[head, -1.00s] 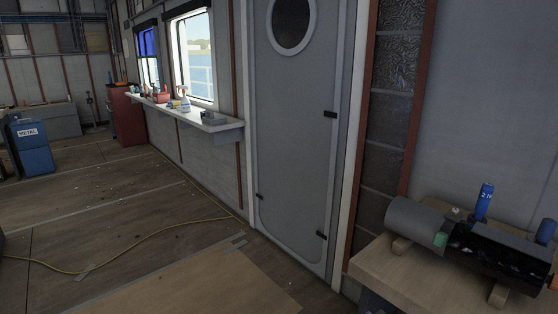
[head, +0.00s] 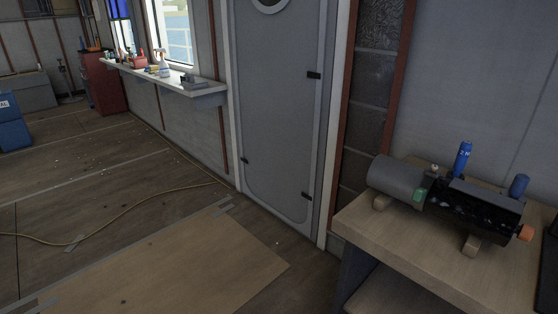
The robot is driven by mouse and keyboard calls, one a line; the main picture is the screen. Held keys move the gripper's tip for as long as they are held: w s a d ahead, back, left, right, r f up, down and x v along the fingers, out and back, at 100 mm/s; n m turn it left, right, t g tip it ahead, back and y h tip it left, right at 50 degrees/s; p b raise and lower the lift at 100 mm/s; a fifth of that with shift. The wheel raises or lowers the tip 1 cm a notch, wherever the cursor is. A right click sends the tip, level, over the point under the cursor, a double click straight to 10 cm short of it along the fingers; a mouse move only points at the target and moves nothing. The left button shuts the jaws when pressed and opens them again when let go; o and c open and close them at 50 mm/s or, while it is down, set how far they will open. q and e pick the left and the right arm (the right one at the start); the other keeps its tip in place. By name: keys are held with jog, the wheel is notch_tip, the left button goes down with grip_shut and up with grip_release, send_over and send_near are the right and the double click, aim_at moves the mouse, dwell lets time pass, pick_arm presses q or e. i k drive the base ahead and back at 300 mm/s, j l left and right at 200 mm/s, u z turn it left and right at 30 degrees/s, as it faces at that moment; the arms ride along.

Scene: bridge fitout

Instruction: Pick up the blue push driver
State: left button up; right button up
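A bright blue upright cylinder (head: 462,159) with a white marking, partly legible as "2 N", stands at or behind a dark cylindrical assembly on the wooden bench at the right. A shorter, darker blue piece (head: 518,186) rises at the right end of that assembly. I cannot tell from this distance which of these, if either, is the push driver. The lower ends of both are hidden or hard to make out. Neither of my grippers shows in the head view.
The grey and black assembly (head: 446,203) rests on wooden blocks on the bench (head: 395,229), with an orange end piece. A grey door (head: 276,120) stands left of it. Small items line the window shelf (head: 211,87). A yellow cable (head: 130,222) crosses the mostly open floor.

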aim_at(462, 157)
jog(key=z, duration=1.25)
